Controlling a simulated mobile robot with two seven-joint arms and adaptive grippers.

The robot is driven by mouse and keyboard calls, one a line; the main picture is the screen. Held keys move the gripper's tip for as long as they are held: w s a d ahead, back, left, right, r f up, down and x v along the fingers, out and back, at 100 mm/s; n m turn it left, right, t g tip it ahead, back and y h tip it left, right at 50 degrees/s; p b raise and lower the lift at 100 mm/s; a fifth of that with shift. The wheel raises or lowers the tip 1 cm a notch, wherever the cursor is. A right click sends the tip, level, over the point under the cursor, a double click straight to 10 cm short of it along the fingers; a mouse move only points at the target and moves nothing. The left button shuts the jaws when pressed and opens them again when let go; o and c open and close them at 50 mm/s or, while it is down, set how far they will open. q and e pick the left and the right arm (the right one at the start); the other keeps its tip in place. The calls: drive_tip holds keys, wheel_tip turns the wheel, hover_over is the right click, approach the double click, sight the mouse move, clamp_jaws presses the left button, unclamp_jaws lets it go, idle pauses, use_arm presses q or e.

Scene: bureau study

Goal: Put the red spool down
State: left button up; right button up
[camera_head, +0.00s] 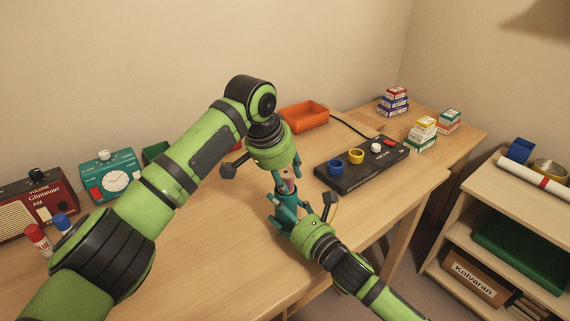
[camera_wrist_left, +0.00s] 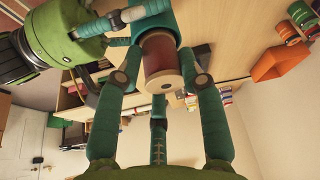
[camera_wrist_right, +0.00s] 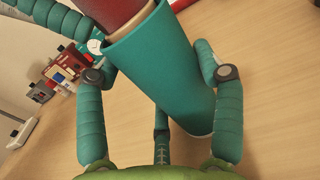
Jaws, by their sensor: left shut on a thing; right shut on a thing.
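The red spool has pale wooden ends and shows at the middle of the left wrist view (camera_wrist_left: 160,62). My left gripper (camera_head: 288,176) is shut on it above the desk. A teal cup (camera_wrist_right: 162,75) is held tilted by my right gripper (camera_head: 290,208), which is shut on it just below the left one. In the right wrist view the spool (camera_wrist_right: 112,12) is at the cup's mouth, its pale lower end partly hidden by the rim. I cannot tell how far inside it sits. In the head view the grippers mostly hide both things.
A black panel (camera_head: 345,180) with a blue ring, a yellow ring and a white knob lies to the right. An orange tray (camera_head: 303,116) stands behind. A teal clock (camera_head: 112,176) and red radio (camera_head: 38,205) stand at left. The desk's front middle (camera_head: 215,255) is clear.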

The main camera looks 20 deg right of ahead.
sight(285, 174)
use_arm(q)
drive_tip(key=shift+f, duration=0.35)
drive_tip(key=o, duration=1.1)
drive_tip(key=shift+r, duration=3.55)
